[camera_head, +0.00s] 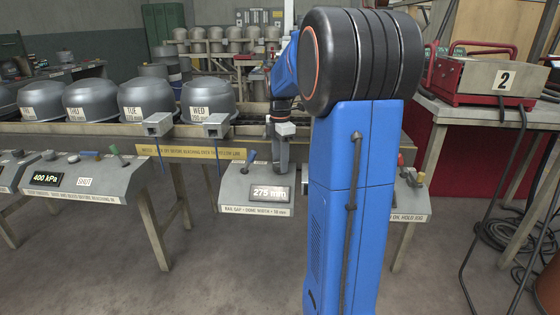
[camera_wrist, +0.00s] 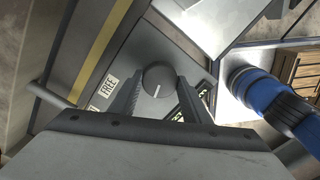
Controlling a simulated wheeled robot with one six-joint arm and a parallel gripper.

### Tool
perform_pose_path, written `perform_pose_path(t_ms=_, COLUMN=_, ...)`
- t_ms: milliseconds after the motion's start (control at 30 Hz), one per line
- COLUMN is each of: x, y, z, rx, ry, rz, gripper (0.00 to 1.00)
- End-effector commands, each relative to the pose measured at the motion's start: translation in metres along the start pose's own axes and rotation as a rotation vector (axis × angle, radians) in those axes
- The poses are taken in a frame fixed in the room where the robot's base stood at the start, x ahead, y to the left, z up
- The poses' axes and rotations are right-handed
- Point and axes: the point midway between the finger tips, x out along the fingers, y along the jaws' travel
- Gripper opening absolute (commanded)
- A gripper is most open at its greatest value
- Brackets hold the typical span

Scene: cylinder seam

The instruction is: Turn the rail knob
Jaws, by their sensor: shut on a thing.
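The rail knob (camera_wrist: 159,76) is a round dark knob with a white pointer line, seen in the wrist view. My gripper (camera_wrist: 160,86) has one finger on each side of the knob and is shut on it. The pointer line runs toward the bottom of the wrist picture. A "FREE" label (camera_wrist: 108,85) lies to the left of the knob, and other labels are partly covered by the fingers. In the head view, my gripper (camera_head: 280,168) is down at the grey console (camera_head: 235,187) whose display (camera_head: 270,194) reads 275 mm. The knob is hidden there.
Grey domed parts (camera_head: 92,100) with day labels stand in a row behind at left. A yellow warning strip (camera_head: 190,151) runs along the bench. Another console (camera_head: 70,180) shows 400 kPa. A red-framed box (camera_head: 490,78) marked 2 sits on the right bench.

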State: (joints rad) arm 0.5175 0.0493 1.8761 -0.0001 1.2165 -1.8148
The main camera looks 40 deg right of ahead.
Motion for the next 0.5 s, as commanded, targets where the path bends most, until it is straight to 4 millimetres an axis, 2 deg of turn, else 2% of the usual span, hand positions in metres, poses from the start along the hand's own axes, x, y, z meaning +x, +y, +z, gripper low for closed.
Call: perform_pose_path(t_ms=500, x=-0.0013, y=0.0006, z=0.0002, rx=-0.398, ry=-0.001, rz=0.004, gripper=0.21)
